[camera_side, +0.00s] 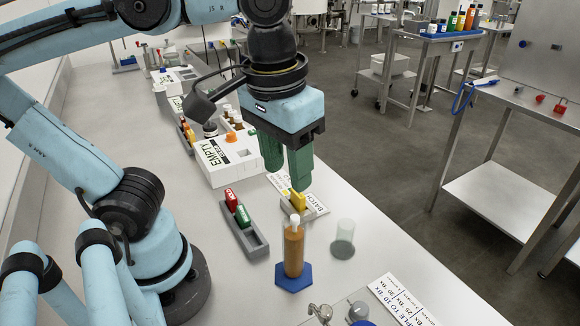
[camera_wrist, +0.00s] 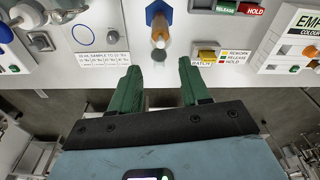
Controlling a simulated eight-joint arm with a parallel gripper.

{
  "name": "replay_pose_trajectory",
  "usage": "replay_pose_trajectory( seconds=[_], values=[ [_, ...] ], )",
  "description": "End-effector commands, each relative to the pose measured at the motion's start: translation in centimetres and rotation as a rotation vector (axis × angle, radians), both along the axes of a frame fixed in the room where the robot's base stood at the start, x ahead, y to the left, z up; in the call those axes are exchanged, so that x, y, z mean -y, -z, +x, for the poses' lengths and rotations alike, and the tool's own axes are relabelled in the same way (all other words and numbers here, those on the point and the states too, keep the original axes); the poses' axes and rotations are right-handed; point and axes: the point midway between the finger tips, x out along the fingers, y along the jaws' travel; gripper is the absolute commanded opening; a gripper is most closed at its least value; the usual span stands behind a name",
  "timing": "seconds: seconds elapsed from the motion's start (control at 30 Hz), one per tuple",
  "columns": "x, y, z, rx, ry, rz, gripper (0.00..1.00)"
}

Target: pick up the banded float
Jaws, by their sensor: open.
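A tall amber-filled cylinder (camera_side: 293,254) stands upright on a blue hexagonal base (camera_side: 294,278). A pale, rounded tip (camera_side: 295,219) sticks up from its top; it looks like the float's upper end, and the rest is hidden in the amber. I cannot make out bands. The wrist view shows the cylinder (camera_wrist: 160,30) and blue base (camera_wrist: 155,10) beyond the gap between my fingers. My gripper (camera_side: 286,172) has green fingers, spread apart and empty, above the table and behind the cylinder in the side view. In the wrist view the fingertips (camera_wrist: 159,68) frame the space before the cylinder.
A cloudy jar (camera_side: 343,240) stands close right of the cylinder. A yellow block sits in the batch holder (camera_side: 318,209) under my fingers. A grey tray (camera_side: 246,240) holds red and green blocks. A white "EMPTY" box (camera_side: 225,168) stands behind. A sample card (camera_side: 405,300) lies in front.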

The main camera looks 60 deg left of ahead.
Motion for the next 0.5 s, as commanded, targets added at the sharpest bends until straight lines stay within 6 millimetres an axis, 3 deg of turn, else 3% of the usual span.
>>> replay_pose_trajectory(
  seconds=[0.2, 0.5],
  values=[
    [-0.1, 3.1, 0.4, 0.001, 0.0, -0.002, 0.46],
    [-0.1, 4.7, 0.7, 0.001, 0.0, -0.002, 0.46]
  ],
)
